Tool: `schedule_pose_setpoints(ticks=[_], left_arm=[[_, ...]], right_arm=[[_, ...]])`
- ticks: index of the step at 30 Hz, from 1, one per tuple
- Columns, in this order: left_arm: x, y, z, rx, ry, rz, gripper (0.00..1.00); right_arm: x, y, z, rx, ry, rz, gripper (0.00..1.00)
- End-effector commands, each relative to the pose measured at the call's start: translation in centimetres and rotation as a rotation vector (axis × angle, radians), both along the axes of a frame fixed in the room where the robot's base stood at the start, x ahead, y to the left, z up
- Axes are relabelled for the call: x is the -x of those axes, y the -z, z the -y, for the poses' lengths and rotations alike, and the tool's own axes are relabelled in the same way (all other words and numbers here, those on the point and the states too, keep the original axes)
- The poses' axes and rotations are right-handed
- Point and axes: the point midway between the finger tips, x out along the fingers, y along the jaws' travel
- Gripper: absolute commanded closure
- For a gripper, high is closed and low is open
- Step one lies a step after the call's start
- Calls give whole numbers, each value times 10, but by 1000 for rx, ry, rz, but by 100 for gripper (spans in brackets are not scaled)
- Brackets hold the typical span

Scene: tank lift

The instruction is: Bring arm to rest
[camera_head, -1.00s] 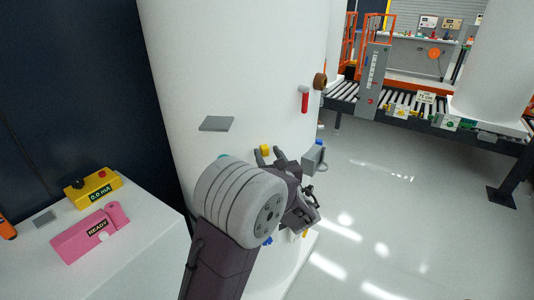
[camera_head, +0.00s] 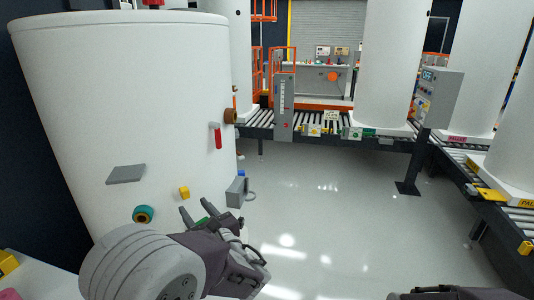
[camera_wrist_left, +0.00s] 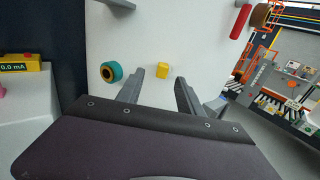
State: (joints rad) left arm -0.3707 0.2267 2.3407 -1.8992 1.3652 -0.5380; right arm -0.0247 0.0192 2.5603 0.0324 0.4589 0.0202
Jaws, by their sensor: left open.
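My left gripper (camera_head: 198,212) is open and empty in front of the large white tank (camera_head: 110,110). Its two fingers point at the tank wall, and they also show apart in the left wrist view (camera_wrist_left: 172,76). A small yellow block (camera_head: 184,192) on the tank wall lies just beyond the fingertips, and I see no contact. A teal ring fitting (camera_head: 143,214) is on the wall to the left. A dark part of my right arm shows at the bottom right edge; its jaws cannot be made out.
A grey plate (camera_head: 126,174), a red-handled valve (camera_head: 217,136), a brown fitting (camera_head: 230,116) and a grey bracket (camera_head: 238,188) stick out from the tank. A roller conveyor (camera_head: 320,129) with more tanks runs behind. The floor (camera_head: 330,200) to the right is clear.

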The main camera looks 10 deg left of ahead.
Motion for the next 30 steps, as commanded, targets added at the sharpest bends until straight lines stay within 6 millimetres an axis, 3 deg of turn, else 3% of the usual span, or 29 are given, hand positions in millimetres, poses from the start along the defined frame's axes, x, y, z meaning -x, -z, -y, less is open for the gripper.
schedule_pose_setpoints(ticks=[1,3,5,6,8,11,12,14,16,18,21,25,30], left_arm=[[4,-25,-14,5,-33,14,56],[22,-47,-45,29,-125,21,56],[54,-42,-75,124,-268,-7,56],[80,-29,-91,225,-372,-23,56],[121,-3,-102,403,-533,-32,56],[184,47,-86,762,-817,16,56],[204,65,-68,913,-934,61,56],[223,89,-34,1136,-1108,155,56],[229,110,9,1370,-1293,292,56],[223,125,45,1557,-1444,436,56],[206,132,78,1734,-1602,623,56],[184,132,92,1855,-1683,794,56],[184,131,91,1855,-1689,811,56]], right_arm=[[0,-20,0,0,0,0,40],[0,-41,0,0,0,1,40],[0,-55,0,0,0,1,40],[0,-63,0,0,0,1,40],[0,-74,0,0,0,1,40],[0,-90,0,0,0,1,40],[0,-95,0,0,0,1,40],[0,-100,0,0,0,1,40],[0,-102,0,0,0,1,40],[0,-99,0,0,0,1,40],[0,-98,0,0,0,0,40],[0,-98,0,0,0,0,40],[0,-98,0,0,0,1,40]])
